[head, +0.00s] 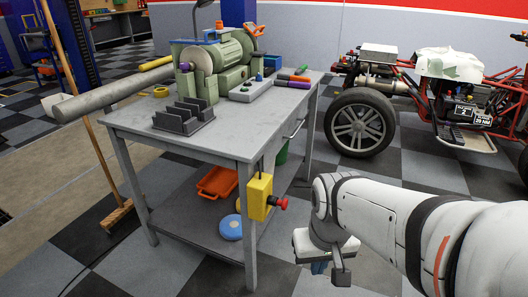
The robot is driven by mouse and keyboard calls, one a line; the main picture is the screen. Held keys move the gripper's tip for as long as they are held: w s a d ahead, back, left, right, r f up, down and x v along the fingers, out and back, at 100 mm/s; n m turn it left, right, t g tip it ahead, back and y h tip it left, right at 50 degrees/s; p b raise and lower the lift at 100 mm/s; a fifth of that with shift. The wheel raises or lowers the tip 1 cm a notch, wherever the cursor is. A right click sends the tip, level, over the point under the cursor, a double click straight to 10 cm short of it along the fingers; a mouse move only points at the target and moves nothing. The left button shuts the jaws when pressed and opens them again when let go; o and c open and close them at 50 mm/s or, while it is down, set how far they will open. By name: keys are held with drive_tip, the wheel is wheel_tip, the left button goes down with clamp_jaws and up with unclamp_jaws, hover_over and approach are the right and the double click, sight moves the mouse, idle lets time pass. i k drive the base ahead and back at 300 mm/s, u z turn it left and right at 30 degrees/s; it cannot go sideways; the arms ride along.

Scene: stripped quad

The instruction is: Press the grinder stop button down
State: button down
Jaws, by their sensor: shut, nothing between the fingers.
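The red stop button (281,204) sticks out to the right from a yellow box (259,197), which is fixed at the near right corner of the grey workbench, below its top. The green bench grinder (215,62) stands on the bench top. My gripper (321,267) is shut and empty. It hangs below the wrist, to the right of the button and lower in the picture, apart from it. The wrist partly hides the fingers. Whether the button is up or down is not clear from here.
The workbench (240,135) carries a dark slotted rack (184,117), a grey switch box (250,90) and a long grey tube (112,95). An orange tray (217,182) and a blue disc (229,227) lie on its lower shelf. A red quad (430,95) stands behind right.

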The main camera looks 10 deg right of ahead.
sight(283, 204)
drive_tip(key=k, duration=1.35)
drive_tip(key=z, duration=0.35)
drive_tip(key=i, duration=1.7)
drive_tip(key=u, duration=0.55)
